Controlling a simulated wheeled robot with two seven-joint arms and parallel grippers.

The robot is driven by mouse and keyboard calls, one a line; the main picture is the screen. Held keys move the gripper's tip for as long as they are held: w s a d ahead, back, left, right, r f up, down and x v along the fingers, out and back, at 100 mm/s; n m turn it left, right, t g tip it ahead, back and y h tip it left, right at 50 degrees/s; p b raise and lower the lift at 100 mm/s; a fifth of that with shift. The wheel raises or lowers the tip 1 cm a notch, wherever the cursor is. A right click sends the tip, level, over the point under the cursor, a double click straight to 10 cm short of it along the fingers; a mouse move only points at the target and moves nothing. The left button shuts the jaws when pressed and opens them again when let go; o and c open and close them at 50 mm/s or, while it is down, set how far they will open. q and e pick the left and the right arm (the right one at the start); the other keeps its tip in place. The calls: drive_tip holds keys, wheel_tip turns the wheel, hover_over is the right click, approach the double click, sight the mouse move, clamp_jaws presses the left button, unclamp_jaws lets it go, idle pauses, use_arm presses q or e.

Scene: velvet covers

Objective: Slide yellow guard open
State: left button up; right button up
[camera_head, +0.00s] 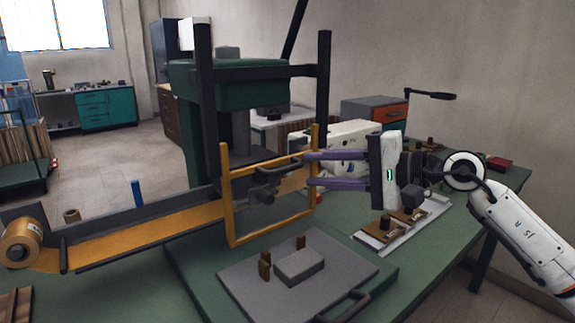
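The yellow guard (231,195) is an upright open frame with a clear-looking panel, standing in front of the green press (222,85). It covers the front of the press's work area. A dark bar handle (281,163) shows near its upper part. My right gripper (308,169) comes in from the right with two purple fingers spread apart. Its fingertips are at the guard's right post, to the right of the handle. I cannot tell whether they touch the post. Nothing shows between the fingers. My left gripper is not in view.
A strip feed with a yellow roll (20,243) runs in from the left. A grey plate (247,286) with a block and brown pegs lies in front of the guard. A tray with brown parts (386,231) stands at right. Dark posts (323,85) flank the press.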

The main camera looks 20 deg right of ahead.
sight(292, 169)
drive_tip(key=p+x, duration=0.1)
drive_tip(key=x, duration=0.6)
drive_tip(key=shift+f, duration=0.1)
clamp_jaws()
